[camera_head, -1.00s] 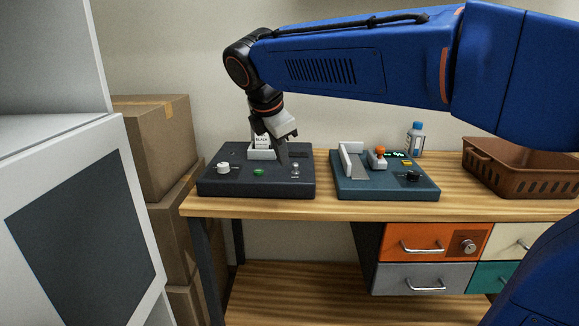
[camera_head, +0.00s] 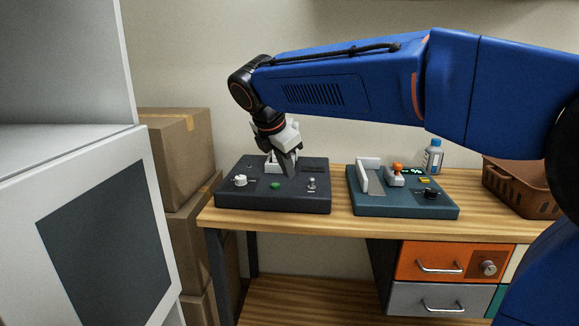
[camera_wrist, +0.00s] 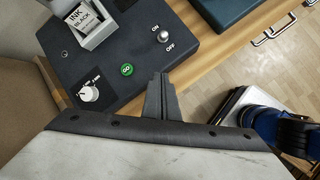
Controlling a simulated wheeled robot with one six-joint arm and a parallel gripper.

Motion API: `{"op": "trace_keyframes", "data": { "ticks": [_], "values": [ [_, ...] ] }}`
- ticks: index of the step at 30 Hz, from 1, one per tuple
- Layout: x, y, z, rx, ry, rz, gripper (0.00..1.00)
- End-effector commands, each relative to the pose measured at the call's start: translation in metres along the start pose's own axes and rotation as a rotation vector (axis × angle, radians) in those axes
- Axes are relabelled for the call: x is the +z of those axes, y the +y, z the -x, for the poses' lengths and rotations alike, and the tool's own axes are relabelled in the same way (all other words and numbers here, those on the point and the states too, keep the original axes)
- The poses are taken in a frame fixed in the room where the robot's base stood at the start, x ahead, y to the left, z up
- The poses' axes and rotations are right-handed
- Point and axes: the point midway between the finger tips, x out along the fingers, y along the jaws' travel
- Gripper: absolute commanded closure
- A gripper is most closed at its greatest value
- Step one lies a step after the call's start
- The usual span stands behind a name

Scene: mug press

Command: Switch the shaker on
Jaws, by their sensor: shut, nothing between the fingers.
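The shaker (camera_head: 235,202) is a dark box on the bench. Its top has a white dial (camera_head: 240,180), a green button (camera_head: 275,185) and a metal toggle switch (camera_head: 311,184). In the wrist view the toggle (camera_wrist: 163,37) stands between the ON and OFF labels; I cannot tell which way it leans. A pale holder (camera_wrist: 98,37) with an item labelled INK BLACK (camera_wrist: 82,18) is at the back, partly hidden by my gripper in the head view. My gripper (camera_head: 291,173) is shut and empty, above the shaker, left of the toggle. It also shows in the wrist view (camera_wrist: 160,77).
A blue-grey device (camera_head: 400,207) with an orange-topped lever (camera_head: 397,168) stands to the right. Behind it is a blue bottle (camera_head: 433,158); a brown basket (camera_head: 515,190) is further right. Drawers (camera_head: 428,260) are below the bench; cardboard boxes (camera_head: 175,155) stand left.

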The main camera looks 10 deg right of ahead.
Motion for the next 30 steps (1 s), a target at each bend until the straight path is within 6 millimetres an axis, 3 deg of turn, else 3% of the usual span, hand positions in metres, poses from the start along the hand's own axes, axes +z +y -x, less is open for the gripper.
{"op": "trace_keyframes", "data": {
  "ticks": [12, 21, 30],
  "values": [
    [0.0, -0.001, -0.075, -0.002, 0.0, 0.0, 1.0],
    [0.033, 0.0, -0.08, 0.002, 0.0, -0.003, 1.0],
    [0.039, 0.001, -0.081, 0.003, 0.0, -0.001, 1.0]
  ]
}}
